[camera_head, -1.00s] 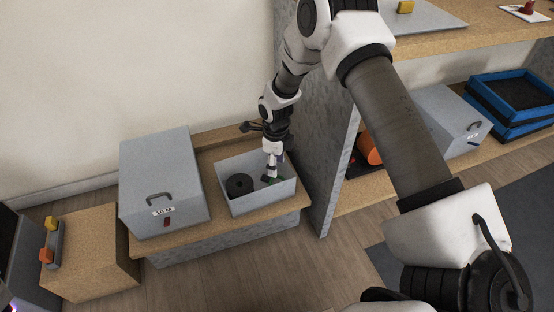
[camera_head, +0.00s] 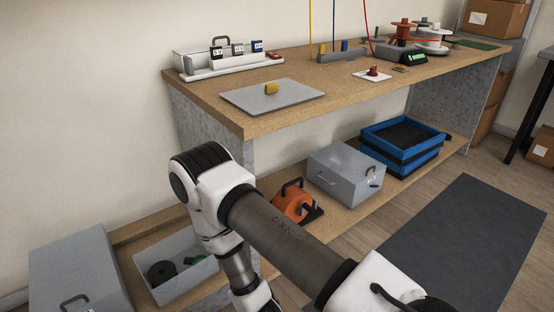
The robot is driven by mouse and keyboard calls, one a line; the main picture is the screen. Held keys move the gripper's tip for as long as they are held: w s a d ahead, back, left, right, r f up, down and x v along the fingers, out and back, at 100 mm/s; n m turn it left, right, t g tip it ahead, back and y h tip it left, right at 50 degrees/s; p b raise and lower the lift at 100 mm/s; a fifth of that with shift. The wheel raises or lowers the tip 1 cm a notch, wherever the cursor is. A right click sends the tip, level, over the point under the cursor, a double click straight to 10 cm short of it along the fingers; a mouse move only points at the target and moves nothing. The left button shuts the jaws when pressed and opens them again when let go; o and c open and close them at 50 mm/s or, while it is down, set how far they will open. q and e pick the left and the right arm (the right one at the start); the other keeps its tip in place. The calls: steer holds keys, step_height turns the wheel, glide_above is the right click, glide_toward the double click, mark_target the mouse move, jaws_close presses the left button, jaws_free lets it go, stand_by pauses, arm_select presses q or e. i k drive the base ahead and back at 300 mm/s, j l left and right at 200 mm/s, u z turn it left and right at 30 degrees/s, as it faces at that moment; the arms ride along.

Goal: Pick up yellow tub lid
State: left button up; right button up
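My other gripper does not show either.
A grey box with a handle (camera_head: 345,171), an orange reel (camera_head: 293,203) and blue trays (camera_head: 402,146) stand on the lower shelf. A white rack (camera_head: 230,65) and a small red-knobbed item (camera_head: 373,72) flank the plate on the bench top (camera_head: 340,82).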

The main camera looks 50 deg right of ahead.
mark_target(263, 98)
steer(key=i+z, duration=0.1)
steer(key=z, duration=0.35)
steer(key=i+z, duration=0.15)
steer(key=z, duration=0.3)
steer(key=i+j+z, duration=0.1)
steer(key=z, duration=0.35)
steer(key=j+z, duration=0.2)
steer(key=z, duration=0.3)
steer(key=i, duration=0.05)
